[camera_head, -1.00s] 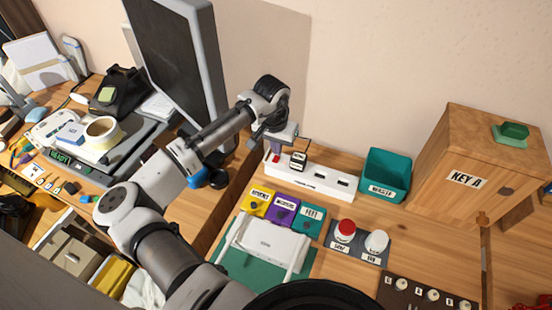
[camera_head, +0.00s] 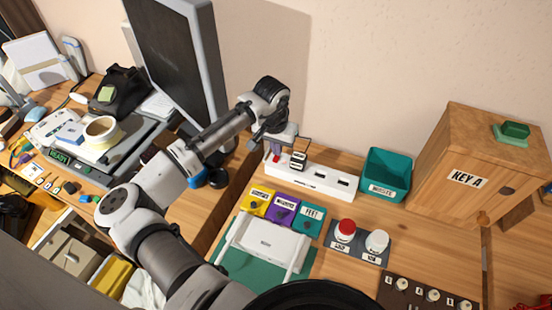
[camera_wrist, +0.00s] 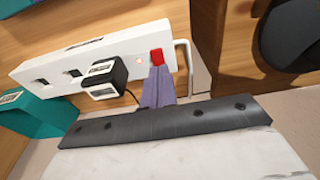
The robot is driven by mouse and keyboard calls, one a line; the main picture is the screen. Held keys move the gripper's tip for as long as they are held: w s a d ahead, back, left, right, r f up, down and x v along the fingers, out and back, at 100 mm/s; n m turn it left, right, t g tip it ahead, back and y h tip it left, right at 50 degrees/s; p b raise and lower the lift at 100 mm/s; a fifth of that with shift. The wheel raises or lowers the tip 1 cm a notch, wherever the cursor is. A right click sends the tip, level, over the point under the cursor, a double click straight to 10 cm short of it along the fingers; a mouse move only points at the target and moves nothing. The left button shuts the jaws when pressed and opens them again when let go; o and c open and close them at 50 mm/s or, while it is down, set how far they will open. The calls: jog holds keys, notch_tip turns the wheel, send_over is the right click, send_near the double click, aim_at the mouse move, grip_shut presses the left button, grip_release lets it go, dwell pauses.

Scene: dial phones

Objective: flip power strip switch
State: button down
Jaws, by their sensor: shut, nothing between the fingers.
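The white power strip (camera_head: 325,182) lies on the desk against the wall, with a black plug (camera_head: 298,160) in one socket. In the wrist view the strip (camera_wrist: 50,67) runs across the upper left, with the black plug (camera_wrist: 103,82) beside my fingers. The red switch (camera_wrist: 157,55) sits at the strip's end, and a small lit spot shows next to it. My gripper (camera_wrist: 157,68) is shut and empty, its purple-grey fingertips at the switch's edge and seeming to touch it. In the head view my gripper (camera_head: 276,155) is over the strip's left end, partly hiding the switch.
A teal bin (camera_head: 385,175) stands right of the strip, beside the wooden key box (camera_head: 470,165). Coloured label blocks (camera_head: 285,210), a white router (camera_head: 265,242) and a red button (camera_head: 345,230) lie in front. A monitor (camera_head: 180,55) stands left of my arm.

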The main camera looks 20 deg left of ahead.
jog(key=shift+f+b, duration=0.3)
jog(key=shift+f, duration=0.3)
dwell(0.4)
jog(key=shift+r+p, duration=2.95)
jog(key=shift+r, duration=0.55)
